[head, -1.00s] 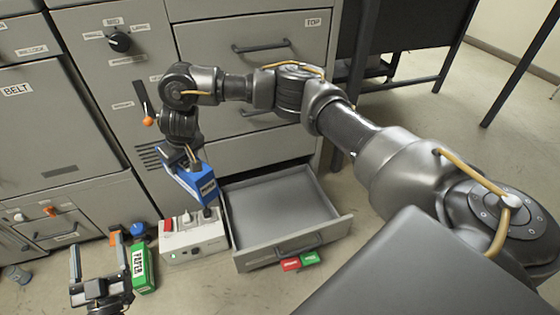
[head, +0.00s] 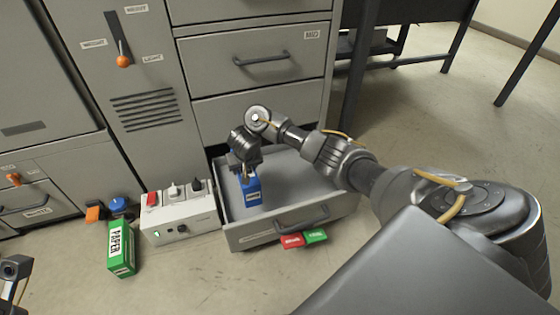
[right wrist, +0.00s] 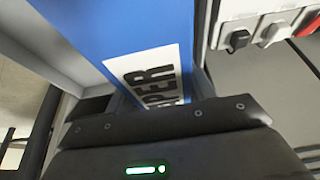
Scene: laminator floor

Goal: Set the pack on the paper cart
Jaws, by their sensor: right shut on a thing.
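A blue pack (head: 248,191) with a white label is upright in my right gripper (head: 244,172), which is shut on it. In the head view the pack is at the left part of the open drawer (head: 318,212); I cannot tell whether it touches the drawer floor. In the right wrist view the pack (right wrist: 125,35) fills the upper middle, its label partly readable. My left gripper (head: 14,270) is cut off at the left edge. No paper cart is clearly identifiable.
A white switch box (head: 180,222) stands between the green pack and the drawer. Orange (head: 94,213) and blue (head: 118,205) items lie near the cabinet. A dark table stands behind right.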

